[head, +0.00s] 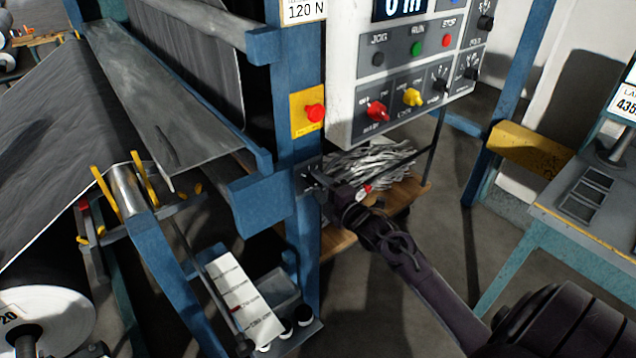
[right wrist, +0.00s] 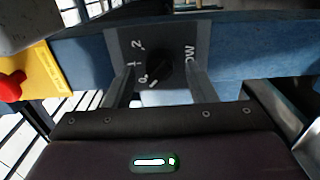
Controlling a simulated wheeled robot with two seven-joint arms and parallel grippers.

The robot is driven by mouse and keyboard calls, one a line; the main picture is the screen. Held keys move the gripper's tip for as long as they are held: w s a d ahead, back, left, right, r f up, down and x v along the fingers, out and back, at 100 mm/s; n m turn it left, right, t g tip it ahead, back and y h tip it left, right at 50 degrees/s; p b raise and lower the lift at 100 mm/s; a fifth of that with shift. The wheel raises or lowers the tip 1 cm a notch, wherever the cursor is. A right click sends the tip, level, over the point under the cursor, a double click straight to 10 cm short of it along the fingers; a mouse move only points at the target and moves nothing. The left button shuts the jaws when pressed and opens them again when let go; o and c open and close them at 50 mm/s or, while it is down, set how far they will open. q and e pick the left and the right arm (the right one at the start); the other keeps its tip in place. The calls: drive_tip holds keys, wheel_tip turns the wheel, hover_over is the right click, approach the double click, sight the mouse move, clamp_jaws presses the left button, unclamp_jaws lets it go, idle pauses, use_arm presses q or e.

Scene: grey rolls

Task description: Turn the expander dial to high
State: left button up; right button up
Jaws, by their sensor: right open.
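A black dial (right wrist: 160,68) sits on a dark plate (right wrist: 180,40) fixed to a blue beam in the right wrist view. White marks, including a 1 and a 2, run up its left side, and sideways white letters stand on its right. A white line shows at the knob's lower left. The two fingers of my right gripper (right wrist: 161,84) are apart, one on each side of the knob. I cannot tell whether they touch it. In the head view my right gripper (head: 326,190) is at the blue post, and it mostly hides the dial there.
A white control panel (head: 343,80) with several knobs and buttons hangs just above my right arm. A red stop button (head: 315,113) on a yellow plate is on the blue post. Grey strips (head: 370,165) lie behind my gripper. A workbench (head: 590,215) stands at the right.

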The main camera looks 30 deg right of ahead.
drive_tip(key=shift+w, duration=0.5)
drive_tip(key=c, duration=1)
drive_tip(key=shift+o, duration=0.2)
